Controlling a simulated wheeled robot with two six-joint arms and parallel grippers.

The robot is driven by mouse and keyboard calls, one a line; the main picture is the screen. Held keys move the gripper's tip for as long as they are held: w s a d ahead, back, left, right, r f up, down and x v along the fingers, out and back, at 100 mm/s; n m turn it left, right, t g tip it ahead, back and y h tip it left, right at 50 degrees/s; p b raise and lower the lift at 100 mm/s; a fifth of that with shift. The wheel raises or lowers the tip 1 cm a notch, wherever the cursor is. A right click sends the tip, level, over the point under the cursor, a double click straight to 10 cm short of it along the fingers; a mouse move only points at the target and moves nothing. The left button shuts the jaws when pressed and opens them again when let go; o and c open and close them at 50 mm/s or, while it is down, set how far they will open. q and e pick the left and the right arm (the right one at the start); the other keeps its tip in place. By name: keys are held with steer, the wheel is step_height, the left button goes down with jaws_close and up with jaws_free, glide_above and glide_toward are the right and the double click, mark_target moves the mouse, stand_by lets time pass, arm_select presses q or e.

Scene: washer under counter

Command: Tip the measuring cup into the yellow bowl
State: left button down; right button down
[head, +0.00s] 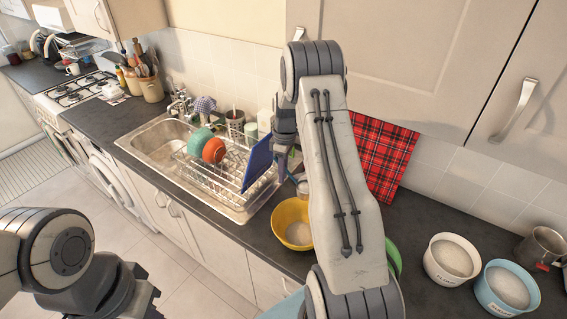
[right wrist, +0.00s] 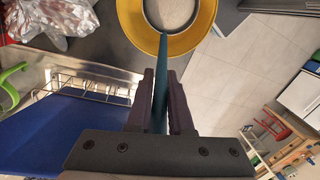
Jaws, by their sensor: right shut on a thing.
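The yellow bowl (head: 283,213) stands on the dark counter right of the sink, with pale contents inside; my right arm partly covers it. It also shows at the top of the right wrist view (right wrist: 207,36). My right gripper (head: 284,160) is above and just behind the bowl. In the right wrist view its fingers (right wrist: 160,90) are shut on a thin teal strip (right wrist: 162,72), which looks like the measuring cup's handle seen edge-on. The strip's far end overlaps the bowl's near rim; I cannot make out the cup's body. My left gripper (head: 135,300) is at the lower left, its fingers unclear.
A dish rack (head: 222,182) with bowls and a blue board (head: 257,163) stands left of the yellow bowl. A white bowl (head: 430,270) and a light-blue bowl (head: 482,295) with pale contents, and a metal mug (head: 540,247), stand at right. A red checked cloth (head: 385,150) is behind.

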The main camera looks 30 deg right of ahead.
steer(key=shift+s+d, duration=0.1)
steer(key=shift+d, duration=0.05)
steer(key=s+a+f+t+h+b, duration=0.1)
steer(key=h+b, duration=0.6)
steer(key=b, duration=1.8)
steer(key=s+a+f+t+h+b, duration=0.1)
steer(key=a+f+t+h+b, duration=0.2)
steer(key=b, duration=2.3)
step_height(320, 180, down, 3)
steer(key=t+h, duration=0.4)
steer(key=shift+f, duration=0.2)
stand_by(0.3)
